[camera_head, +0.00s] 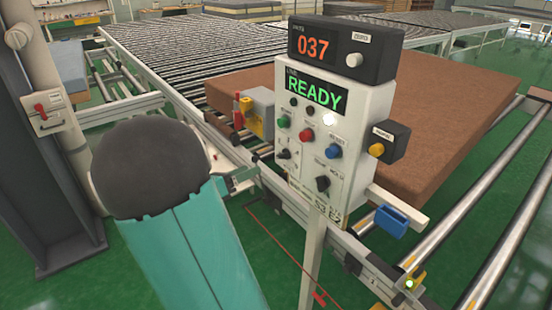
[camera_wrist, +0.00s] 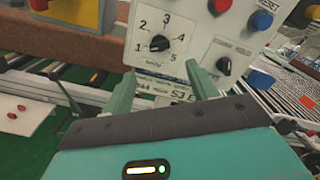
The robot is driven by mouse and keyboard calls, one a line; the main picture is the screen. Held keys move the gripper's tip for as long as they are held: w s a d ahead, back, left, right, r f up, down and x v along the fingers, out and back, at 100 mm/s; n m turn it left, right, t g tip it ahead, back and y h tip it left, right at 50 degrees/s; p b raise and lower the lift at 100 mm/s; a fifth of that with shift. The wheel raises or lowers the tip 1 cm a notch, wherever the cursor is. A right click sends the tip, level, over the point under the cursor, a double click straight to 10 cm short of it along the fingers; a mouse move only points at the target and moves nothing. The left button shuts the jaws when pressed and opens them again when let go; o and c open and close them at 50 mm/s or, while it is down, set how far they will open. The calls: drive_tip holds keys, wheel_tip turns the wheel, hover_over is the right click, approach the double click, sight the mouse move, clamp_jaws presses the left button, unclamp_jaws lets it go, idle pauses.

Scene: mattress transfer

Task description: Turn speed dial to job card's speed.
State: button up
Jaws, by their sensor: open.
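The speed dial (camera_wrist: 159,43) is a black knob on a white plate numbered 1 to 5, upper centre in the wrist view. I cannot tell surely which number its pointer faces. It also shows small on the panel in the head view (camera_head: 283,154). In the head view the card (camera_head: 325,214) is at the panel's lower edge. My gripper (camera_wrist: 163,88) is open and empty, its teal fingers below the dial, one toward each side, apparently not touching the knob.
The panel (camera_head: 370,125) shows READY under a 037 counter. Red (camera_head: 307,135), green (camera_head: 284,121) and blue (camera_head: 334,151) buttons and another black knob (camera_head: 323,183) sit close to the dial. A brown mattress (camera_head: 440,125) lies behind the panel.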

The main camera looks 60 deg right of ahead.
sight(279, 157)
drive_tip(key=x, duration=1.1)
drive_tip(key=c, duration=1)
